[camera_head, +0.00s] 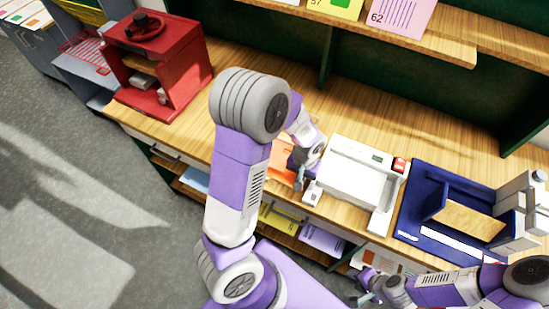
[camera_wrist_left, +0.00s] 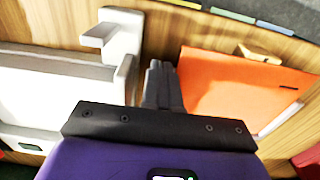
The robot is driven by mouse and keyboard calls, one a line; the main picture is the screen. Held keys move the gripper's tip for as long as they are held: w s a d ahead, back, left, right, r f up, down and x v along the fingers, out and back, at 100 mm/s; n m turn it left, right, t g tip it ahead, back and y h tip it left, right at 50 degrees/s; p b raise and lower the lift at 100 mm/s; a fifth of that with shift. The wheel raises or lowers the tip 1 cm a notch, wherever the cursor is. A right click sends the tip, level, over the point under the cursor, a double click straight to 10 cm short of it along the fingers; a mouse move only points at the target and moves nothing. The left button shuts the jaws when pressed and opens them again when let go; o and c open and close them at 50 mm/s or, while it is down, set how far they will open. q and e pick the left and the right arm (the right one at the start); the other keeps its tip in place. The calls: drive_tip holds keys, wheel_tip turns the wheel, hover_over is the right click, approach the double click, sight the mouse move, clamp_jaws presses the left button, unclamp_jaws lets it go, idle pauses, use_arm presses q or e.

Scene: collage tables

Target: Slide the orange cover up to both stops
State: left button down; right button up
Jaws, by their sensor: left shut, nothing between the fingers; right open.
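The orange cover (camera_head: 281,158) lies flat on the wooden table, left of a white machine (camera_head: 352,172), and is partly hidden by my left arm in the head view. In the left wrist view the cover (camera_wrist_left: 235,95) fills the right side, with a small wooden block (camera_wrist_left: 258,52) at its far edge. My left gripper (camera_wrist_left: 162,68) is shut and empty, its fingers beside the cover's left edge; I cannot tell whether they touch it. A white bracket (camera_wrist_left: 112,33) of the machine stands to their left. My right gripper (camera_head: 362,287) is open and empty, low by the table's front edge.
A red machine (camera_head: 158,65) stands at the left of the table (camera_head: 190,115). A blue board (camera_head: 415,205) with a wooden piece (camera_head: 470,220) lies to the right. A shelf (camera_head: 440,45) with paper cards runs along the back. Shelves with papers (camera_head: 320,238) sit beneath the tabletop.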

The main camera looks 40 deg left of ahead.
use_arm(q)
drive_tip(key=shift+f+b, duration=0.7)
drive_tip(key=shift+f, duration=0.15)
drive_tip(key=shift+a, duration=0.3)
drive_tip(key=shift+s+a, duration=0.15)
drive_tip(key=shift+a, duration=0.2)
drive_tip(key=shift+a, duration=0.15)
